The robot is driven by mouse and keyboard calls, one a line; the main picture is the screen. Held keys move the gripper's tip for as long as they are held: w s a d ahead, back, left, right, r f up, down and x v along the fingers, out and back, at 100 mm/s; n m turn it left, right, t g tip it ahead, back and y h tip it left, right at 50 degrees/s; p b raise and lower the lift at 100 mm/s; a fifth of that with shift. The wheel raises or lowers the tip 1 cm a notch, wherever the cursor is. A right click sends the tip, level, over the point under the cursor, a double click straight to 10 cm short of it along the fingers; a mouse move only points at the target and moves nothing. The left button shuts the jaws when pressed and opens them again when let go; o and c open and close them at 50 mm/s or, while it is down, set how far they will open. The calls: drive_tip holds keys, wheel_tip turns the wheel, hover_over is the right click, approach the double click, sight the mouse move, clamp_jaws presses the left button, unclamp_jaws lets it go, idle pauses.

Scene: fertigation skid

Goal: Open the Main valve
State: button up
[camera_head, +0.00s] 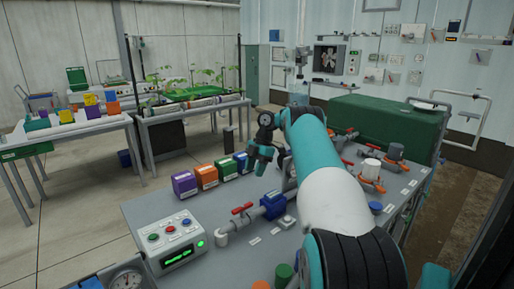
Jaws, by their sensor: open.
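A grey skid bench (155,212) carries pipework with several red-handled valves. One red lever (242,209) sits on the near pipe, left of a blue fitting (273,205). Another red lever (347,162) shows to the right of my arm, and a further one lies behind it. The small white labels are too small to read, so I cannot tell which valve is the Main one. My gripper (257,162) is open and points down above the back of the bench, apart from the near red lever. My arm hides the middle of the pipework.
Purple (184,184), orange (206,177) and blue boxes stand along the bench's back edge. A control box (170,240) with coloured buttons and a lit green display is at the front left. A gauge (127,280) is near it. A green cabinet (388,125) stands behind.

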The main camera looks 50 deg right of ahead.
drive_tip(key=shift+p+v, duration=1.65)
drive_tip(key=shift+p, duration=1.2)
drive_tip(key=w+a+r+m+b, duration=0.1)
drive_tip(key=w+a+r, duration=0.5)
drive_tip(key=a, duration=0.3)
drive_tip(key=s+a+r+m+b, duration=0.15)
drive_tip(key=a+r, duration=0.35)
drive_tip(key=a, duration=0.7)
drive_tip(key=a+r+m+b, duration=0.2)
drive_tip(key=a+r, duration=0.3)
drive_tip(key=a, duration=0.8)
drive_tip(key=s+a+r+m+b, duration=0.1)
drive_tip(key=s+a+r+m, duration=0.1)
drive_tip(key=s+a, duration=1.15)
drive_tip(key=s+a+f+m+b, duration=0.1)
drive_tip(key=s+a, duration=0.2)
drive_tip(key=s, duration=0.4)
drive_tip(key=s+a+f+g+b, duration=0.1)
drive_tip(key=s+a+f, duration=0.1)
drive_tip(key=s, duration=0.6)
drive_tip(key=shift+s+a+m, duration=0.2)
drive_tip(key=shift+a+m, duration=0.15)
